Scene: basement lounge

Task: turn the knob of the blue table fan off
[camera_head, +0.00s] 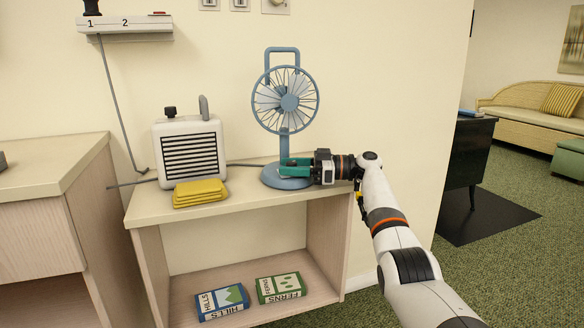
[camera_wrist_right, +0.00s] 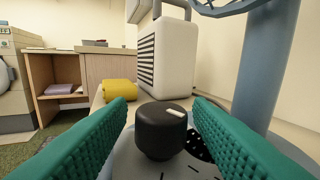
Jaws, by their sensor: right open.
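The blue table fan (camera_head: 290,103) stands upright on the shelf top in the head view. Its round base (camera_head: 271,178) is partly covered by my right gripper (camera_head: 283,166). In the right wrist view, the fan's black knob (camera_wrist_right: 161,129) with a white mark stands up from the base, between the two green fingers of my right gripper (camera_wrist_right: 162,122). The fingers are open, one on each side of the knob, with a visible gap at the left finger; whether the right finger touches it I cannot tell. The fan's blue post (camera_wrist_right: 266,65) rises just behind. My left gripper is out of view.
A white heater-like box (camera_head: 188,149) and a folded yellow cloth (camera_head: 200,192) stand left of the fan on the shelf unit (camera_head: 245,200). A wall strip (camera_head: 125,24) numbered 1 and 2 hangs above.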

